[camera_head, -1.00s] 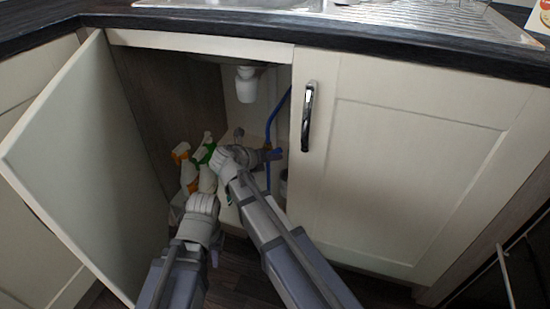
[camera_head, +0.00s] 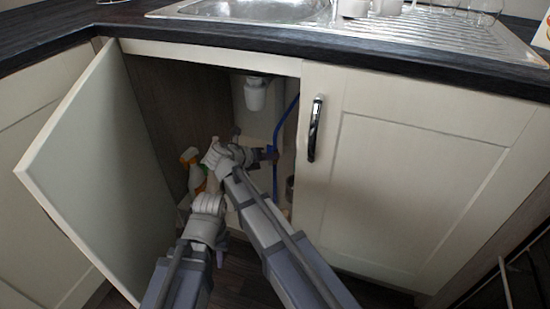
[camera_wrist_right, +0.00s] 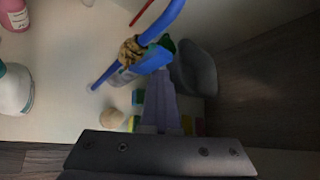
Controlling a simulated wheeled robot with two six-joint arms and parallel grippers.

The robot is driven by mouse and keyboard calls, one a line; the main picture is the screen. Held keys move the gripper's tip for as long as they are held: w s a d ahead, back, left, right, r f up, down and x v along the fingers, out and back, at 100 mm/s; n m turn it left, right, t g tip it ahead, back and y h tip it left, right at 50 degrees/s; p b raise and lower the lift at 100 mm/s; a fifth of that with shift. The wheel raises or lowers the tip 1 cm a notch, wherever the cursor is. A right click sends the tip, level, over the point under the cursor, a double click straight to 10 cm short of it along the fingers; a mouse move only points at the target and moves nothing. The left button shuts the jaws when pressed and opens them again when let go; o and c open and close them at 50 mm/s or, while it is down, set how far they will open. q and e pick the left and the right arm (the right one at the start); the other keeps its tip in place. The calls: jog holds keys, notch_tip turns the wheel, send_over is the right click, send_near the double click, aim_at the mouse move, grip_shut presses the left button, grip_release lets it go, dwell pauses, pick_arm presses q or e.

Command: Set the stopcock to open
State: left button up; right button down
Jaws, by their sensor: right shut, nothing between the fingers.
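In the right wrist view, a brass fitting (camera_wrist_right: 131,50) sits on a blue pipe (camera_wrist_right: 160,22), with a blue lever-like part (camera_wrist_right: 152,60) beside it. My right gripper (camera_wrist_right: 160,85) is shut and empty, its tips close to this blue part; I cannot tell whether they touch. In the head view, my right gripper (camera_head: 266,155) reaches into the open cupboard, beside the blue pipe (camera_head: 276,132). The stopcock is too small there to read.
The left cupboard door (camera_head: 95,170) stands open; the right door (camera_head: 420,180) is closed. A white sink trap (camera_head: 255,95) hangs above. An orange-and-white spray bottle (camera_head: 192,170) stands left of my right gripper. A pink bottle (camera_wrist_right: 14,14) shows in the wrist view.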

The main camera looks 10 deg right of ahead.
jog(key=shift+w+a+r, duration=0.1)
jog(key=shift+w+a, duration=0.15)
jog(key=shift+a, duration=0.05)
dwell(0.4)
